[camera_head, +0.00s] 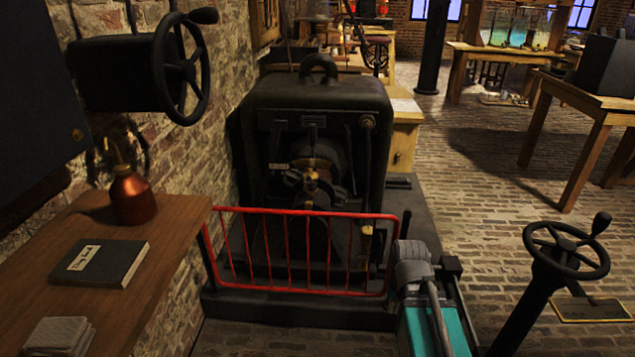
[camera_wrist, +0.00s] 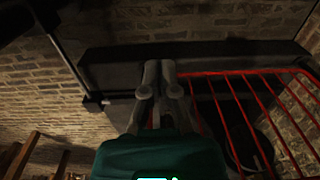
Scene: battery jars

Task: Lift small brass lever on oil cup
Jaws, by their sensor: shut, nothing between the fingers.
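In the wrist view my gripper (camera_wrist: 159,68) is shut and empty, its two grey fingertips together in front of a dark machine edge and beside the red railing (camera_wrist: 235,74). My gripper's tips cannot be made out in the head view. A black dynamo-like machine (camera_head: 318,100) stands behind the red railing (camera_head: 290,212) there. A small round fitting (camera_head: 368,122) sits on its upper right edge, and a small brass-coloured piece (camera_head: 367,230) shows by the railing's right end. I cannot tell whether either is the oil cup. No brass lever can be made out in either view.
A wooden shelf (camera_head: 165,240) at left holds a copper oil can (camera_head: 133,197), a dark book (camera_head: 100,263) and pale cloths (camera_head: 57,337). A black handwheel (camera_head: 185,68) juts from the wall; another (camera_head: 566,250) stands at right. Brick floor (camera_head: 475,165) is open at right.

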